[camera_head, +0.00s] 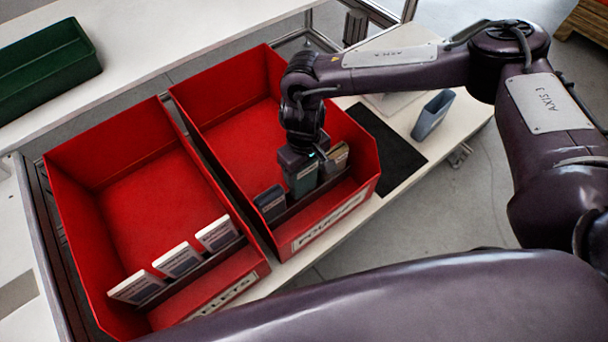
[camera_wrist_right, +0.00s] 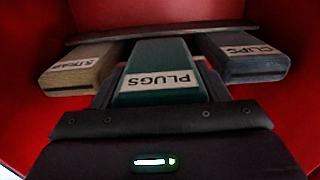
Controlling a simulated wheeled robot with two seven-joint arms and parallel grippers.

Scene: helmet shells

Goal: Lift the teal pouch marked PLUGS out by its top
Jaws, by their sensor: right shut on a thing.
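The teal pouch (camera_head: 300,178) marked PLUGS stands in the right red bin, between two other pouches. My right gripper (camera_head: 302,160) reaches down from above and is shut on its top. In the right wrist view the teal pouch (camera_wrist_right: 160,72) shows its PLUGS label, with the gripper (camera_wrist_right: 158,100) around it. The pouch still stands in line with its neighbours; its lower end is hidden in the head view. My left gripper is not in view.
A tan STRAP pouch (camera_wrist_right: 78,68) and a dark CLIPS pouch (camera_wrist_right: 248,58) stand close on either side. The left red bin (camera_head: 75,210) holds several white leaflets. A grey-blue holder (camera_head: 432,115) stands by a black mat (camera_head: 388,145); a green tray (camera_head: 45,65) sits far left.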

